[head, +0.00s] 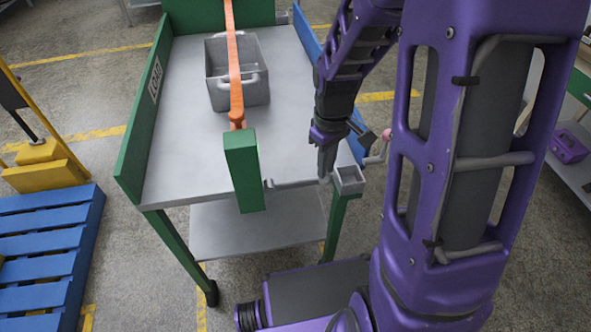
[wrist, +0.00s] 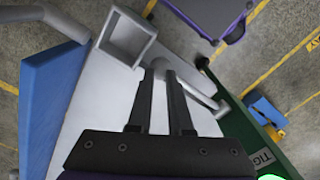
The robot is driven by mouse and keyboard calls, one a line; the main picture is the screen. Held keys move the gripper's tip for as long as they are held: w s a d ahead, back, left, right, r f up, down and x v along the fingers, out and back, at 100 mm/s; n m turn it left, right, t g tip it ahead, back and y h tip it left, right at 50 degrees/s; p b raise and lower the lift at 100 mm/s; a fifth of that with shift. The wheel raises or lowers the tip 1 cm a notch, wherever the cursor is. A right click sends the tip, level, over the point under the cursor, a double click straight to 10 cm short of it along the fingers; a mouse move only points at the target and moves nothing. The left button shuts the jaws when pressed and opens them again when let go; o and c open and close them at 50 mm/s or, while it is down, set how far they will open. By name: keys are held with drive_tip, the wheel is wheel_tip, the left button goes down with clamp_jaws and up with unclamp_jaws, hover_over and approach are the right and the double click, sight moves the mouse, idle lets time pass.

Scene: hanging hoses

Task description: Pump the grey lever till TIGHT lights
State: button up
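The grey lever (head: 296,183) sticks out to the right from the green housing (head: 245,170) at the front of the cart. In the wrist view the lever (wrist: 205,97) runs from my fingertips down right to the green housing (wrist: 240,112). My gripper (head: 324,178) is at the lever's free end; in the wrist view its two fingers (wrist: 160,72) stand close on either side of that end, seemingly closed on it. The label (wrist: 264,158) is partly cut off and reads "TIG". A bright green lamp (wrist: 271,177) shows beside it at the lower edge.
An orange strap (head: 234,70) runs from the housing over a grey bin (head: 258,92) on the cart top (head: 185,140). A square grey socket (head: 348,178) stands at the cart's front right corner, close beside my gripper. A blue pallet (head: 50,240) lies left.

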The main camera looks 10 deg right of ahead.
drive_tip(key=shift+a+r+p, duration=0.2)
drive_tip(key=shift+r+p, duration=1.85)
drive_tip(key=shift+r, duration=0.6)
drive_tip(key=shift+a+r+p, duration=0.3)
drive_tip(key=shift+r+p, duration=0.25)
drive_tip(key=shift+r, duration=0.15)
drive_tip(key=shift+a+r+p, duration=0.35)
drive_tip(key=shift+r+p, duration=0.2)
drive_tip(key=shift+r, duration=0.1)
drive_tip(key=shift+a+r+p, duration=0.3)
drive_tip(key=shift+r+p, duration=0.25)
drive_tip(key=shift+r, duration=0.15)
drive_tip(key=shift+r, duration=0.1)
wheel_tip(320, 180, up, 5)
drive_tip(key=p, duration=0.2)
drive_tip(key=shift+p, duration=0.3)
